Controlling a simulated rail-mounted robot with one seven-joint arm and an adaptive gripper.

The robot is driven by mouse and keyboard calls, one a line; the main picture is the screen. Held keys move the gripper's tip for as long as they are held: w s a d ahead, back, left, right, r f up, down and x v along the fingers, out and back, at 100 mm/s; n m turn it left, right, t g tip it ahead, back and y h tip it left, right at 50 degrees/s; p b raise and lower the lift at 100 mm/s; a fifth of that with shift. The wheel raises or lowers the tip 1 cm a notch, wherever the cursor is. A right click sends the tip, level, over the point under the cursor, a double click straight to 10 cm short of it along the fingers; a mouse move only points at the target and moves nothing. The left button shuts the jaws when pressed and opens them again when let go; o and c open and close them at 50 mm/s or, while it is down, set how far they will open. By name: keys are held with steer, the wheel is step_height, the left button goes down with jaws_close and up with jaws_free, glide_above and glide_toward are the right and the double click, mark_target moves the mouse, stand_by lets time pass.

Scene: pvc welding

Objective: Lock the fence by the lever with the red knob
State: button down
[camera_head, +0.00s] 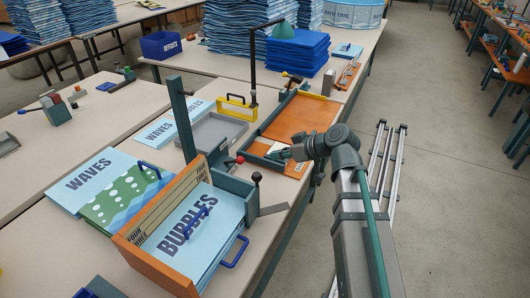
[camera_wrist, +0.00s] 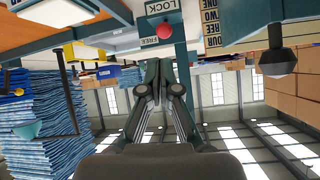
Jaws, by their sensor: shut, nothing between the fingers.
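The red knob (camera_head: 240,159) tops a lever on the grey-green machine beside the BUBBLES sheets. In the wrist view the red knob (camera_wrist: 164,30) is in front of a plate (camera_wrist: 152,12) lettered LOCK and FREE, close to the word FREE. My gripper (camera_head: 272,154) is to the right of the knob in the head view, apart from it. In the wrist view my gripper (camera_wrist: 157,70) is shut and empty, its fingertips pointing toward the knob. An orange-edged board (camera_head: 165,208) carries a scale of number words; which part is the fence is unclear.
A black knob (camera_head: 256,177) on a lever stands close to the red one; it also shows in the wrist view (camera_wrist: 276,58). A blue handle (camera_head: 236,252) sticks out in front. A grey tray (camera_head: 214,130) and an orange-floored tray (camera_head: 300,114) lie behind.

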steer(key=shift+d+f+p+v, duration=0.15)
steer(key=shift+f+p+v, duration=0.05)
steer(key=shift+v, duration=0.95)
steer(key=shift+d+f+p+v, duration=0.1)
steer(key=shift+f+p+v, duration=0.1)
steer(key=shift+v, duration=0.95)
steer(key=shift+s, duration=0.15)
steer(key=s+d+f+m+g+h+p, duration=0.15)
steer(key=s+d+f+m, duration=0.25)
steer(key=f, duration=0.7)
steer(key=s+d+f+m+g+h, duration=0.1)
steer(key=s+d+f+m+h, duration=0.2)
steer(key=f, duration=0.8)
steer(key=s+d+f+m+g+h+p, duration=0.1)
steer(key=s+d+f+m+g+h, duration=0.2)
steer(key=f, duration=0.8)
steer(key=s+d+f+g+p, duration=0.1)
steer(key=s+f, duration=0.4)
steer(key=s, duration=0.5)
steer(key=s+d+f+m+g+h+p, duration=0.1)
steer(key=s+d+f+g, duration=0.1)
steer(key=s+f, duration=0.4)
steer(key=s+d+f+g+h+p, duration=0.1)
steer(key=s+f, duration=0.4)
steer(key=s, duration=1)
steer(key=shift+d+f+g, duration=0.4)
steer(key=shift+d+g, duration=0.2)
steer(key=shift+g, duration=0.45)
steer(key=shift+s, duration=0.1)
